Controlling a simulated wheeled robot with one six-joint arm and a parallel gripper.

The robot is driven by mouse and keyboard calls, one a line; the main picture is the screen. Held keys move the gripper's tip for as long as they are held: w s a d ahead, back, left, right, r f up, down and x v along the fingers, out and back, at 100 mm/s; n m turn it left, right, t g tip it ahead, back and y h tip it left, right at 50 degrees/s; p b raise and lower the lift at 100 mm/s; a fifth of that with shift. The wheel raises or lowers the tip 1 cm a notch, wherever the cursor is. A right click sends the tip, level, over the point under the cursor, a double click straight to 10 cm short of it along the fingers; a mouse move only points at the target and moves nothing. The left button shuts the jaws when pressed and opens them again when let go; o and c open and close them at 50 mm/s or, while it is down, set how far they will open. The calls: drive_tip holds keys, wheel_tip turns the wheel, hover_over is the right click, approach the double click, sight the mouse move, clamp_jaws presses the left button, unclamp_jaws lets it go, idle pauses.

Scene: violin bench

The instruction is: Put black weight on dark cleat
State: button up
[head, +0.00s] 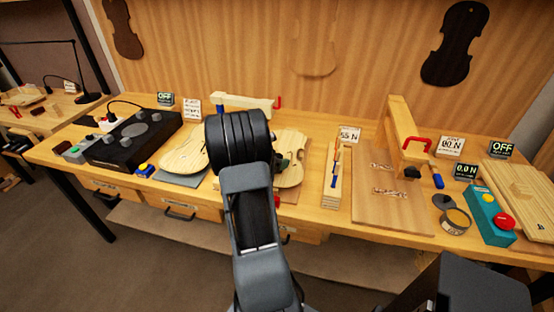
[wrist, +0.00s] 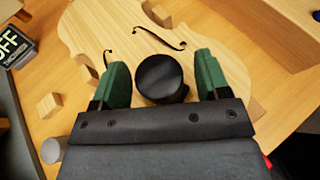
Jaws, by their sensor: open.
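A round black weight (wrist: 162,76) shows in the wrist view over a pale violin plate (wrist: 150,35). My gripper (wrist: 164,68) is open, with one green finger on each side of the weight. I cannot tell whether the fingers touch it, or whether it rests on the plate. In the head view my arm covers most of the gripper and the weight, in front of the right pale plate (head: 291,180). I cannot make out a dark cleat; it may be hidden under the weight or my gripper.
A small wooden block (wrist: 48,105) lies left of my gripper. Another pale plate (head: 180,160) lies left of my arm. A black box with knobs (head: 130,140) stands farther left. A wooden clamp frame (head: 402,125) and a teal box with a red button (head: 488,214) stand right.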

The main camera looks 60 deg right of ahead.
drive_tip(key=shift+r, duration=0.3)
drive_tip(key=a+r+m+t+y, duration=0.2)
drive_tip(key=a+m+y, duration=0.2)
drive_tip(key=a, duration=1)
drive_tip(key=a+r+m+t+y, duration=0.3)
drive_tip(key=a+m, duration=0.3)
drive_tip(key=a, duration=0.9)
drive_tip(key=a+r+m+t+y, duration=0.2)
drive_tip(key=a+y, duration=0.4)
drive_tip(key=a, duration=0.8)
drive_tip(key=shift+s+a+r+m+t, duration=0.35)
drive_tip(key=shift+r+m, duration=0.2)
drive_tip(key=shift+m, duration=0.85)
drive_tip(key=shift+c, duration=0.3)
